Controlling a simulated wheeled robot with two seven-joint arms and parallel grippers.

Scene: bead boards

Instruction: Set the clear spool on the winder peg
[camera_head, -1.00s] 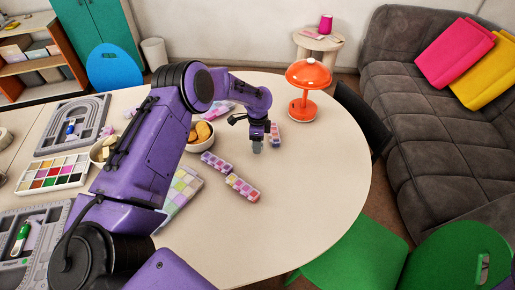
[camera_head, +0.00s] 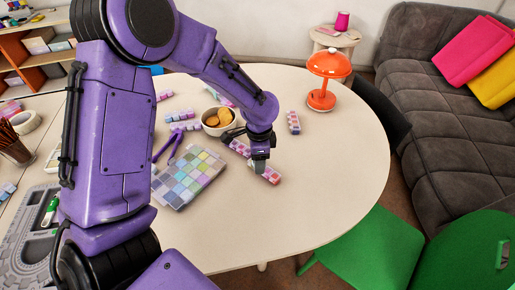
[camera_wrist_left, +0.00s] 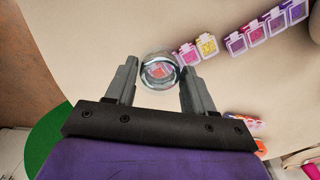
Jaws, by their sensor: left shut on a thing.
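My left gripper (camera_head: 259,168) is over the round table. In the left wrist view its two fingers (camera_wrist_left: 158,78) are shut on the clear spool (camera_wrist_left: 160,70). The spool is a round, see-through piece, and pink shows through its middle. In the head view the spool is too small and hidden by the fingers to make out. I cannot pick out the winder peg in either view; my arm covers much of the left side. My right gripper is not in view.
A bead-box strip (camera_head: 271,176) lies by the gripper, with a pastel bead case (camera_head: 188,178) to its left. A bowl of cookies (camera_head: 217,121) and an orange lamp (camera_head: 325,78) stand farther back. The table's right side (camera_head: 330,180) is clear.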

